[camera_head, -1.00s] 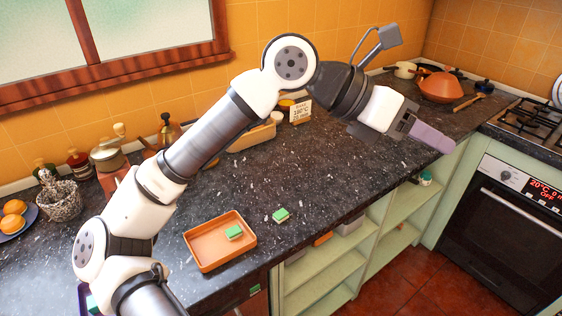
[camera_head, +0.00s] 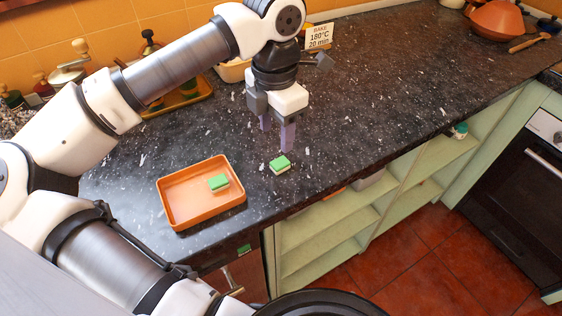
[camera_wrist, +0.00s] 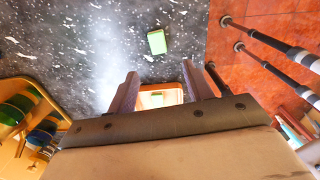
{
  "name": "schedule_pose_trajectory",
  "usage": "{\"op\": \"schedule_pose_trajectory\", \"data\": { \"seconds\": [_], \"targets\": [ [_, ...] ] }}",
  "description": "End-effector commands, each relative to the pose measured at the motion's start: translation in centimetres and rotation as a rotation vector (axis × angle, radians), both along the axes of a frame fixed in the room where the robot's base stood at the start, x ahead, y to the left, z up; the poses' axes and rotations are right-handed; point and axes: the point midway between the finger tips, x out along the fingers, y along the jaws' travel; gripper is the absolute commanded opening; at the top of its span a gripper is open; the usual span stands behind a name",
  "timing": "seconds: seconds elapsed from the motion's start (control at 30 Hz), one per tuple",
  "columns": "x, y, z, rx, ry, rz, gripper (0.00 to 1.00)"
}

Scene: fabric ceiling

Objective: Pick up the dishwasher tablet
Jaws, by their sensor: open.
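A dishwasher tablet (camera_head: 280,164), a small block with a green top and pale lower layer, lies on the dark speckled counter just right of an orange tray (camera_head: 163,205). A similar green-topped block (camera_head: 218,183) lies inside the tray. My gripper (camera_head: 276,138) points down above and just behind the counter tablet, open and empty. In the wrist view the tablet (camera_wrist: 157,42) lies beyond my open fingertips (camera_wrist: 160,72), apart from them. The tray (camera_wrist: 160,88) shows partly between the fingers there; its rest is hidden by my gripper.
A "BAKE 180°C 20 min" card (camera_head: 319,37) stands at the back. A wooden tray with bottles (camera_head: 182,97) is at the back left. An orange tagine (camera_head: 497,18) is far right. The counter's front edge is close to the tablet; the counter to the right is clear.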

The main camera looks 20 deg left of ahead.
Motion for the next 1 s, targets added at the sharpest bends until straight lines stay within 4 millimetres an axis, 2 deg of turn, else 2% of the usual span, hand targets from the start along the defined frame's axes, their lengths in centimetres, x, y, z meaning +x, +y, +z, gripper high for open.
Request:
{"op": "schedule_pose_trajectory", "data": {
  "seconds": [0.13, 0.43, 0.7, 1.0],
  "targets": [
    [0.0, -0.1, -2.5, -0.003, 0.001, -0.002, 0.51],
    [0.2, -0.1, -4.8, -0.003, 0.001, -0.003, 0.51],
    [0.5, -0.1, -8.7, -0.004, 0.000, -0.002, 0.51],
    [0.5, -0.1, -9.2, -0.001, -0.002, -0.002, 0.50]
  ]
}}
